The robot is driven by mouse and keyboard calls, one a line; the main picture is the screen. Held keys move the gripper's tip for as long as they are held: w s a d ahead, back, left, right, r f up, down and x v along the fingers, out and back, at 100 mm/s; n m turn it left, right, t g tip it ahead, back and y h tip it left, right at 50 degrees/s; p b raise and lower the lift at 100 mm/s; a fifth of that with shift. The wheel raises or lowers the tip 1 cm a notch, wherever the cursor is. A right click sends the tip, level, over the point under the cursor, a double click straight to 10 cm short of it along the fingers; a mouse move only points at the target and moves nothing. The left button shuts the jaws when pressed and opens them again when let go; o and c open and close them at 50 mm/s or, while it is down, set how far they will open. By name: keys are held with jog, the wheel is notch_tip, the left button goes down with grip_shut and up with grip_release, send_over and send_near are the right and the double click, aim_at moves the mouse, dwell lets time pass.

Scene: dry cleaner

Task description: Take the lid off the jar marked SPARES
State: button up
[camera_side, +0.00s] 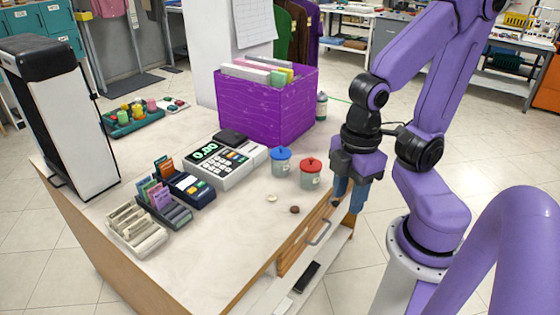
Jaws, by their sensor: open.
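Two small jars stand on the counter: one with a blue lid (281,153) and, to its right and nearer, one with a red lid (311,165). Both lids are on, each with a small knob on top. Each jar has a pale label, too small to read, so I cannot tell which is marked SPARES. My gripper (346,203) points down to the right of the red-lidded jar, apart from it, by the counter's right edge. Its blue fingers are open, with nothing visible between them.
A purple box of folders (262,112) stands behind the jars, with a spray bottle (322,106) beside it. A cash register (217,163) and card holders (163,205) are to the left. Two small discs (294,210) lie in front. A drawer handle (319,233) juts below the edge.

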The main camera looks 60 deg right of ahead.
jog(key=o, duration=1.1)
jog(key=w+a+r+m, duration=0.1)
jog(key=w+r+m, duration=0.1)
jog(key=w+m, duration=0.85)
jog(key=w+d+m, duration=0.4)
jog(key=w, duration=0.9)
jog(key=m, duration=1.4)
send_over(280, 147)
notch_tip(280, 147, down, 3)
notch_tip(280, 147, down, 17)
jog(key=shift+f, duration=0.1)
